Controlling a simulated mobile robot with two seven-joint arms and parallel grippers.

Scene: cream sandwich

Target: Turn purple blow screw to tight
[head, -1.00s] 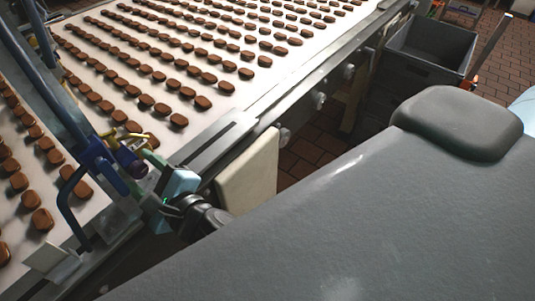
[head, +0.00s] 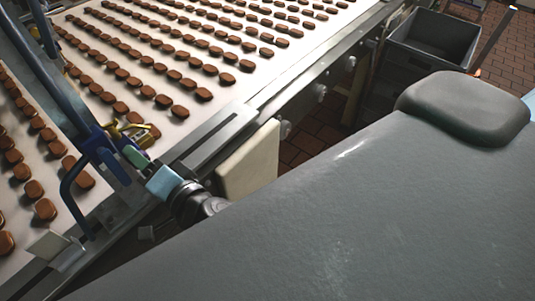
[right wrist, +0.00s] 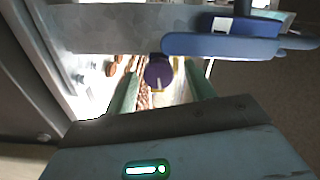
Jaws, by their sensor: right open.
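The purple screw (right wrist: 158,72) is a round knob with a pale line on its face, seen in the right wrist view below a blue bar. My right gripper (head: 136,158) has green fingers and a light blue body. It is beside the blue frame at the conveyor's near edge. In the right wrist view, its two fingers (right wrist: 161,72) are apart, one on each side of the knob. I cannot tell whether either finger touches it. In the head view the knob is hidden around the gripper and blue frame. My left gripper is not in view.
A blue tubular frame (head: 97,143) with a yellow fitting (head: 137,132) stands close to the right gripper. Brown sweets lie in rows on the white conveyor (head: 185,137). A cream panel (head: 250,165) hangs at its side. A grey bin (head: 435,38) stands at the back right.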

